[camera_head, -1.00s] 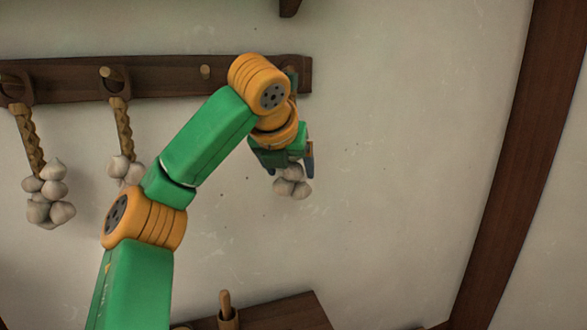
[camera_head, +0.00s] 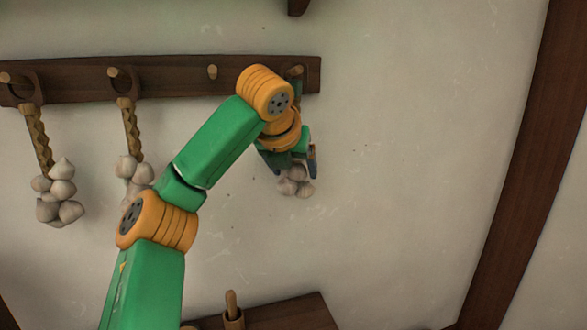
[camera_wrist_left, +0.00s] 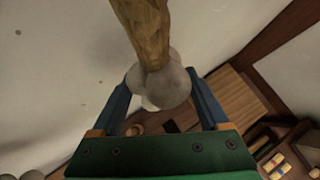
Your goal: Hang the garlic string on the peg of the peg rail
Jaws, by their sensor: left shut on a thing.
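My left gripper (camera_head: 292,162) is shut on the garlic string. Its pale bulbs (camera_head: 295,183) hang just below the fingers in the head view. In the left wrist view the tan braid (camera_wrist_left: 146,32) rises from the bulbs (camera_wrist_left: 168,88), which sit between the two blue fingers (camera_wrist_left: 160,92). The dark wooden peg rail (camera_head: 170,77) runs along the wall above. A bare peg (camera_head: 212,72) shows left of my arm, and another peg (camera_head: 296,71) shows at the rail's right end, just above my wrist. My arm hides the string's upper end, so I cannot tell whether it touches that peg.
Two other garlic strings hang on the rail's left pegs, one at the far left (camera_head: 41,140) and one nearer my arm (camera_head: 131,130). A wooden surface (camera_head: 292,314) with a small wooden vessel (camera_head: 233,319) stands below. The wall right of my gripper is clear up to a dark beam (camera_head: 525,165).

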